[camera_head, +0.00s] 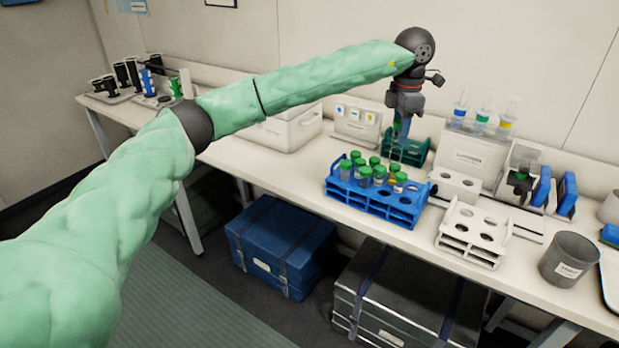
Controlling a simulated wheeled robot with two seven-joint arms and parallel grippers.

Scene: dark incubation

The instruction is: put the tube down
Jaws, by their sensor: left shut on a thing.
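My left gripper (402,112) reaches in from the left and points down over the dark green rack (418,153) at the back of the bench. It is shut on a tube (397,138), of which only a narrow part shows below the jaws. The tube's lower end is at the green rack; I cannot tell whether it sits in a hole or is just above it. My right gripper is out of view.
A blue rack (375,205) with several green-capped tubes stands in front of the green rack. An empty white rack (474,232) stands to its right, then a grey bin (568,258). White boxes (283,127) stand left, bottles with coloured labels (483,113) at back right.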

